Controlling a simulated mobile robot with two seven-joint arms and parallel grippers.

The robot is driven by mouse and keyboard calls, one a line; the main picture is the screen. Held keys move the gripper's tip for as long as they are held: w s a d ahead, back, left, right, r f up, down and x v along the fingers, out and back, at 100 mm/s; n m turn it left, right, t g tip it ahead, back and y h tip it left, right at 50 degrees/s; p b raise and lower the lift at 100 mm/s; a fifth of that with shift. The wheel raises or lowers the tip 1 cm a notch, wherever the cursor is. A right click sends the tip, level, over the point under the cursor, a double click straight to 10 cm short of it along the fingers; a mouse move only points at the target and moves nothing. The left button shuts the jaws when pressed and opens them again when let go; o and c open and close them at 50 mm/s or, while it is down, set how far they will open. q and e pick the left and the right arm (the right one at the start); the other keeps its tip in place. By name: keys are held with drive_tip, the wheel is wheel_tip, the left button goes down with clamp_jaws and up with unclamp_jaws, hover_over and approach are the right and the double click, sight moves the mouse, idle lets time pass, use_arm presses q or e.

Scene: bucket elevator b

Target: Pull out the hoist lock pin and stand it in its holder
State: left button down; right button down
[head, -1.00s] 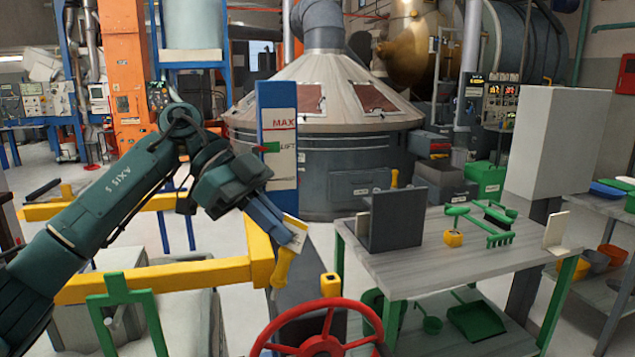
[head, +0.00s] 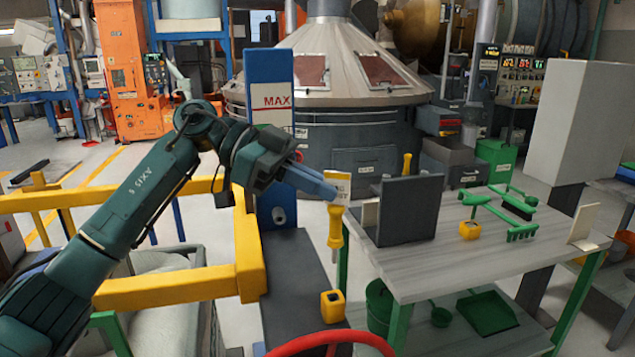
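The hoist lock pin (head: 335,228) is yellow, with a white tag (head: 338,188) at its top. It hangs roughly upright from my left gripper (head: 322,188), whose blue-grey fingers appear shut on its upper end. The fingertips are partly hidden by the tag. A yellow block with a dark hole in its top (head: 332,306), which looks like a holder, sits on a dark grey surface below the pin. A similar yellow block (head: 470,230) stands on the table at right. My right gripper is not in view.
A grey upright panel (head: 410,210) stands on the table's (head: 440,270) left side, close right of the pin. Green tools (head: 500,215) lie farther right. A blue MAX post (head: 270,150) and yellow rail (head: 248,245) are left of the pin. A red wheel (head: 330,340) is in front.

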sight(336, 221)
use_arm(q)
wheel_tip(336, 221, down, 6)
drive_tip(key=shift+w+r+b, duration=0.1)
drive_tip(key=shift+b, duration=0.25)
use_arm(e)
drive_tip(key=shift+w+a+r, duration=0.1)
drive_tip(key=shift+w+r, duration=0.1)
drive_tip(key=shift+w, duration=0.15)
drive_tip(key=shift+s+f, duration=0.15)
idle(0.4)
use_arm(q)
drive_tip(key=shift+r, duration=0.1)
drive_tip(key=shift+p, duration=0.6)
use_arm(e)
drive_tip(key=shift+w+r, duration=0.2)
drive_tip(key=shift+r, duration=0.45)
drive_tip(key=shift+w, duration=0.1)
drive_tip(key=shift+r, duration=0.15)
